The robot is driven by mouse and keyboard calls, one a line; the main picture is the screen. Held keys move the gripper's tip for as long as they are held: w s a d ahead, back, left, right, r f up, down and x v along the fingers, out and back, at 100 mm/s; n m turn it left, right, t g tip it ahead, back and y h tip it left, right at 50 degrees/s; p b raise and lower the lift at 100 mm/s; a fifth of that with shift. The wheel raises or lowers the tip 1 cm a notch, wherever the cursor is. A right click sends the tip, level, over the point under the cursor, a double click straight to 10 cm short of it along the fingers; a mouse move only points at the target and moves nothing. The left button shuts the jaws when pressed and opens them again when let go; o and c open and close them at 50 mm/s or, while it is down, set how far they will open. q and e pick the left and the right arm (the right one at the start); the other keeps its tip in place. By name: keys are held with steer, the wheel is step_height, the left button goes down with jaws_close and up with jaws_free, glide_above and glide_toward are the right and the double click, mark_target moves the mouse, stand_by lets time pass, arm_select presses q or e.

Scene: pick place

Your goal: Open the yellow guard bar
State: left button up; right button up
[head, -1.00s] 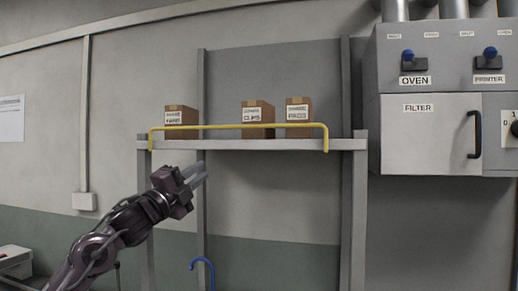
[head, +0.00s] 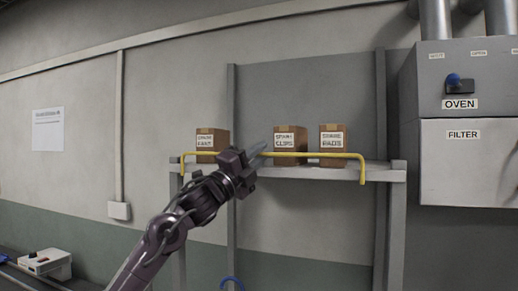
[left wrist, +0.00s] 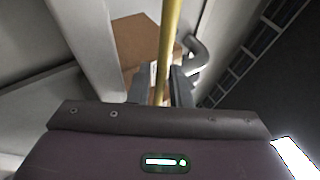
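The yellow guard bar (head: 335,155) runs along the front of a grey shelf (head: 385,173), with both its ends bent down. Three brown boxes with white labels stand behind it: the left box (head: 206,142), the middle box (head: 291,142) and the right box (head: 333,143). My left gripper (head: 261,152) is at the bar between the left and middle boxes. In the left wrist view the bar (left wrist: 170,35) passes between my two fingers (left wrist: 161,85), which stand apart with small gaps beside it. My right gripper is not in view.
A blue hook (head: 232,282) shows below the shelf. A white box (head: 45,263) is at lower left. The space below the shelf looks clear.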

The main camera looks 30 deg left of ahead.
arm_select(q)
jaws_close()
